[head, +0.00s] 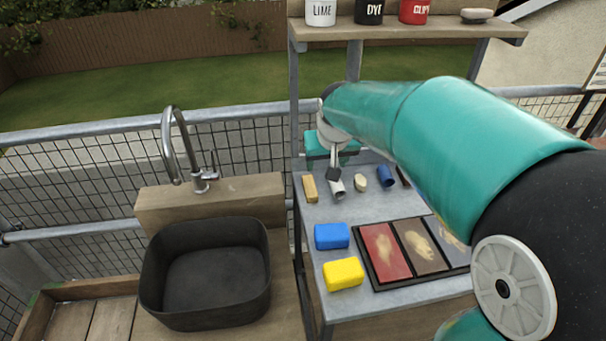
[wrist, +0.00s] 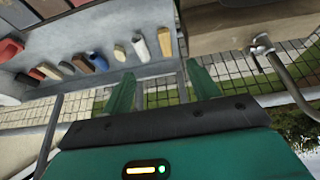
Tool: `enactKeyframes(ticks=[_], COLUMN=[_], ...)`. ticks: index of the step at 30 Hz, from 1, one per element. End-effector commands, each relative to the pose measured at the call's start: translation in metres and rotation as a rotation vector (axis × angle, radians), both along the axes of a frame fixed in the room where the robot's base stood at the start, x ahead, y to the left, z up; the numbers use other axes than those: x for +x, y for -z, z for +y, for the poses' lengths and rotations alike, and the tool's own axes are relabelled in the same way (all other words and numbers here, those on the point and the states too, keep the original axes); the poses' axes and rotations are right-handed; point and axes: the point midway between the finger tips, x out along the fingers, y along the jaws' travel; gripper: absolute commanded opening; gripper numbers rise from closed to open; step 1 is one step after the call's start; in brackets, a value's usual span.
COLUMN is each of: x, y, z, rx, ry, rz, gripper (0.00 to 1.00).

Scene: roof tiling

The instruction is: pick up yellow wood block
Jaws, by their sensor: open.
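The yellow wood block (head: 310,188) is a small tan bar lying near the left edge of the grey table, at the back, in the head view. It also shows in the wrist view (wrist: 164,42), at the end of a row of small items. My gripper (wrist: 159,70) is open and empty, with two green fingers. In the wrist view the block lies beyond the fingertips, roughly in line with the gap between them, and is not touched. In the head view my gripper's teal body is behind the row, and its fingers are hard to make out.
A white cylinder (head: 337,189) lies close beside the block, then a pale oval piece (head: 360,182) and a blue cylinder (head: 385,176). Blue (head: 332,236) and yellow (head: 343,274) sponge-like blocks and a colour tray (head: 376,284) sit nearer. A black basin (head: 205,318) is left.

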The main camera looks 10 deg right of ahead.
Motion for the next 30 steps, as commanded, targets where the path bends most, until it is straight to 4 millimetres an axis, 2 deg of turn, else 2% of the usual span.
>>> enactKeyframes(ticks=[1, 6, 15, 18, 25, 30], x=[0.013, 0.054, 0.116, 0.128, 0.141, 0.153], y=[0.01, 0.038, 0.095, 0.108, 0.128, 0.158], z=[0.0, 0.001, 0.004, 0.005, 0.005, 0.005], rx=[0.001, 0.006, 0.019, 0.021, 0.024, 0.023], ry=[0.0, -0.001, 0.002, 0.003, 0.003, 0.003], rz=[0.009, 0.019, 0.035, 0.037, 0.04, 0.04], gripper=[0.6, 0.6, 0.6, 0.6, 0.6, 0.6])
